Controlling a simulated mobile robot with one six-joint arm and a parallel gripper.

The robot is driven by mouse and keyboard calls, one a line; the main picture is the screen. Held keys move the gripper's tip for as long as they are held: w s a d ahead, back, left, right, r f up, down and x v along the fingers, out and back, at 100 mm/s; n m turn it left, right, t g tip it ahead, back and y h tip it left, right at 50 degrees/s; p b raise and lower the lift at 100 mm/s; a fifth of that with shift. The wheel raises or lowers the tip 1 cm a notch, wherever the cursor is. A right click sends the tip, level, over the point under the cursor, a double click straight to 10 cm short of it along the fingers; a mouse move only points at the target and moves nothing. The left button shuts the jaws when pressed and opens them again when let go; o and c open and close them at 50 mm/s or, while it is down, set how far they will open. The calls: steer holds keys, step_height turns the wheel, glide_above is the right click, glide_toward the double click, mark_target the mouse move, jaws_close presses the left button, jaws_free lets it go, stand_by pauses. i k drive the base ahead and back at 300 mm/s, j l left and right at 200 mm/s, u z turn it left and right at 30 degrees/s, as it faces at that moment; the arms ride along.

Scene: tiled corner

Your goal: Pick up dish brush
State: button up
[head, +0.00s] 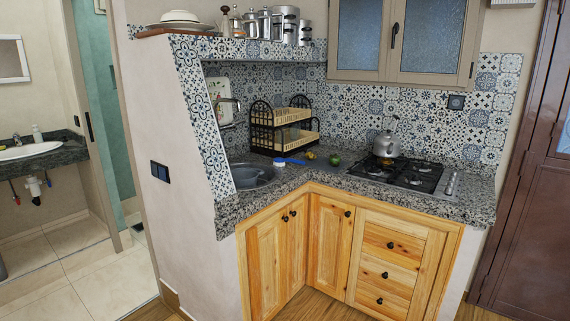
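A small blue, long-handled item (293,161) lies on the granite counter to the right of the sink. It looks like the dish brush, though it is too small to make out its bristles. A small white piece (279,163) is at its left end, and I cannot tell if it is part of the brush or a separate thing. My gripper is not in view.
The sink (250,176) is left on the granite counter (322,177). A two-tier dish rack (285,128) stands behind the blue item. A green round fruit (335,160) lies to its right. A kettle (387,144) stands on the gas hob (408,174). Wooden cabinets (330,240) are below.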

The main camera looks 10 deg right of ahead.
mark_target(278, 162)
steer(key=i+l, duration=0.15)
steer(key=i, duration=0.4)
steer(key=i+l+u, duration=0.1)
steer(key=i, duration=0.4)
steer(key=i+l, duration=0.2)
steer(key=i, duration=0.35)
steer(key=i+l, duration=0.2)
steer(key=i, duration=0.3)
steer(key=i+l+u, duration=0.1)
steer(key=i, duration=0.4)
steer(key=i+l, duration=0.3)
steer(key=i, duration=0.25)
steer(key=i+l+u, duration=0.1)
steer(key=i, duration=0.4)
steer(key=l, duration=0.1)
